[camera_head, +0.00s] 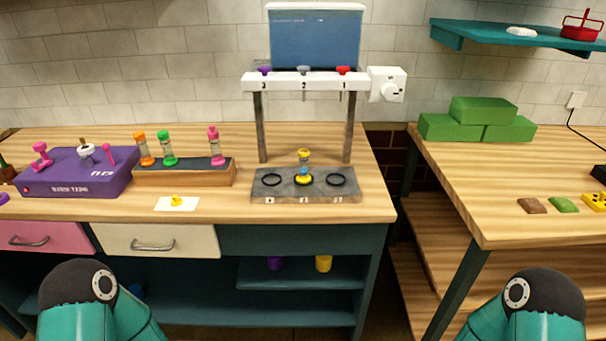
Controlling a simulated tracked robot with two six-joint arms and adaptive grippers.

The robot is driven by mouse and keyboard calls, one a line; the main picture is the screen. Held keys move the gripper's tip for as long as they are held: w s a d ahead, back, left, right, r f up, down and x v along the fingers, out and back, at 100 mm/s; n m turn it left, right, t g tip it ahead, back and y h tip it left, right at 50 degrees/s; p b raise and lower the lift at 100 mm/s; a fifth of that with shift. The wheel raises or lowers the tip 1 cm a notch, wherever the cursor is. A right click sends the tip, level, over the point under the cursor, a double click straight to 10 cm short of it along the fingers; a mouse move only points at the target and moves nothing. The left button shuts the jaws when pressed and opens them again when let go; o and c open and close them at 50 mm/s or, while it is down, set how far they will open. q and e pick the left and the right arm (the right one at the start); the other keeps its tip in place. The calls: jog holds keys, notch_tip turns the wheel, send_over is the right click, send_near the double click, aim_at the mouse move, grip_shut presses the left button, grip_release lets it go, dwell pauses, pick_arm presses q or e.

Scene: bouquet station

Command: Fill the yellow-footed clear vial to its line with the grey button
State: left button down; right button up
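The yellow-footed vial (304,168) stands upright on the grey base plate (265,190), at the middle ring under the dispenser. It has a yellow top and a clear body with a bluish patch low down. Its line and exact fill level are too small to make out. The grey button (304,69) is on the dispenser's white bar (322,82) above the number 2, between a purple button (265,70) and a red button (343,70). A blue tank (316,40) sits above the bar. Neither gripper is in view; only parts of my arms show at the bottom.
A wooden rack (190,177) holds orange, green and pink vials left of the plate. A purple box (75,180) stands further left. A small yellow piece (177,201) lies on a white card. A white dial box (387,84) is beside the dispenser. A gap separates the right table.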

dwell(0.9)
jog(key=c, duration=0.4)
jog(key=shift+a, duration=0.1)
